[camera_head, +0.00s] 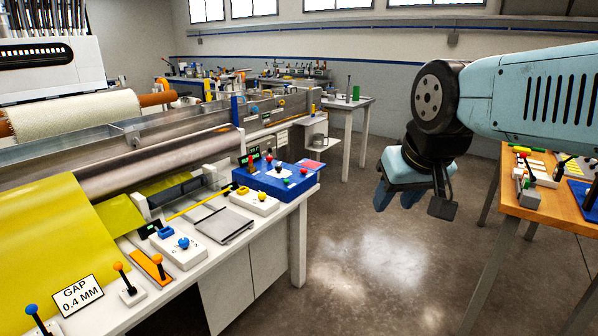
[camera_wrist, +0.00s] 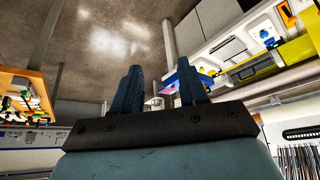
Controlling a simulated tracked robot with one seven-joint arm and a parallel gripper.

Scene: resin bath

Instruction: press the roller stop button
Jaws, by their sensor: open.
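No label in view reads roller stop, so I cannot tell which control is that button. A blue control box (camera_head: 262,181) stands at the far end of the white bench and carries small red, green and dark knobs, including a red one (camera_head: 304,171). Nearer are a white box with yellow knobs (camera_head: 254,203) and a white box with blue knobs (camera_head: 178,250). My gripper (camera_head: 396,199) hangs over the floor, right of the bench and apart from all the controls. In the wrist view its two blue fingers (camera_wrist: 160,66) are spread, with nothing between them.
The white bench (camera_head: 250,248) also holds a grey plate (camera_head: 222,224), orange-knobbed levers and a "GAP 0.4 MM" sign (camera_head: 78,293). Long rollers and yellow sheet (camera_head: 50,235) lie behind it. A wooden table (camera_head: 532,208) with small items stands at right. The floor between is clear.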

